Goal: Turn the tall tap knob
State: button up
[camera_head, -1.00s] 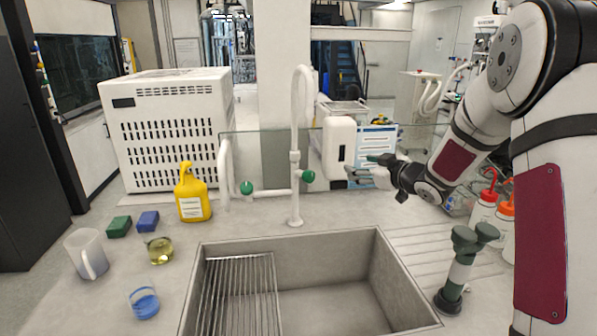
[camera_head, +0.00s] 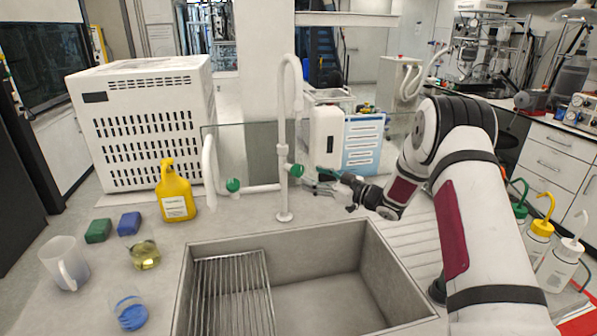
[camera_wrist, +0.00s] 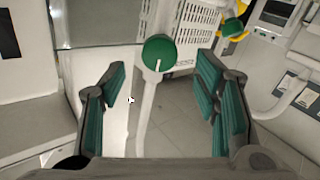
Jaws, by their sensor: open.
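The tall tap (camera_head: 284,140) is a white upright pipe with a hooked top behind the sink. Its green round knob (camera_head: 297,171) sticks out to the right of the pipe. In the wrist view the green knob (camera_wrist: 158,53) lies ahead, roughly centred between my fingers, with a white mark on its face. My gripper (camera_head: 318,181) is open and empty just right of the knob, apparently apart from it. Its green-padded fingers (camera_wrist: 160,82) are spread wide in the wrist view.
A shorter tap with another green knob (camera_head: 233,185) stands to the left. A white dispenser (camera_head: 326,137) and a blue-white sign (camera_head: 363,143) are behind my gripper. The sink (camera_head: 371,228) is in front. A yellow bottle (camera_head: 176,192) stands at left.

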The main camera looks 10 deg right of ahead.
aim_at(301, 172)
jog(key=x, duration=0.7)
jog(key=c, duration=1.2)
